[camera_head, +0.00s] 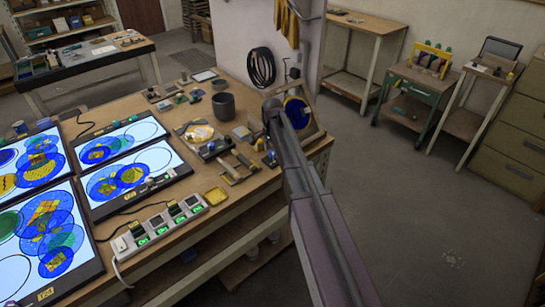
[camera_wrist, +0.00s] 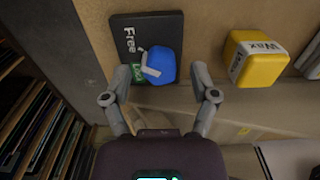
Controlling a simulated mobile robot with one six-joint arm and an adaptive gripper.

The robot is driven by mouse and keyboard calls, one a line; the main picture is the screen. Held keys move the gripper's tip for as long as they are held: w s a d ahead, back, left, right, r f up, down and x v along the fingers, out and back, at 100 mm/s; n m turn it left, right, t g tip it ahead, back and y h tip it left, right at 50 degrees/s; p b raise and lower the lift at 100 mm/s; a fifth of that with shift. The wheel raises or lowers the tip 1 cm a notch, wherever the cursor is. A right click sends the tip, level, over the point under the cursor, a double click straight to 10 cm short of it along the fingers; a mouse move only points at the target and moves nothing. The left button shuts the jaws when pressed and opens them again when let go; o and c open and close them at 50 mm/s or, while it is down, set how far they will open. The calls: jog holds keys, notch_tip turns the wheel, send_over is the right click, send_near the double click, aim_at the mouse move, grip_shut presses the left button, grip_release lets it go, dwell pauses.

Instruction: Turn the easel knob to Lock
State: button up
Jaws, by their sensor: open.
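In the wrist view, a round blue knob (camera_wrist: 168,63) sits on a dark plate (camera_wrist: 143,24). The plate carries a white "Free" label (camera_wrist: 136,36) and a green label (camera_wrist: 113,73), which is partly hidden. A pale pointer (camera_wrist: 150,70) shows on the knob's left side, near both labels; its exact direction is hard to tell. My gripper (camera_wrist: 161,72) is open, with one finger on each side of the knob. I cannot tell whether they touch it. In the head view, the easel (camera_head: 304,118) holds a blue disc beside the end of my arm.
A yellow block marked "Wax" (camera_wrist: 258,60) stands just right of my right finger. The floor (camera_head: 425,210) to the right is clear.

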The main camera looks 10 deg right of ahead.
jog(key=shift+f+b, duration=0.3)
jog(key=shift+f, duration=0.15)
grip_shut()
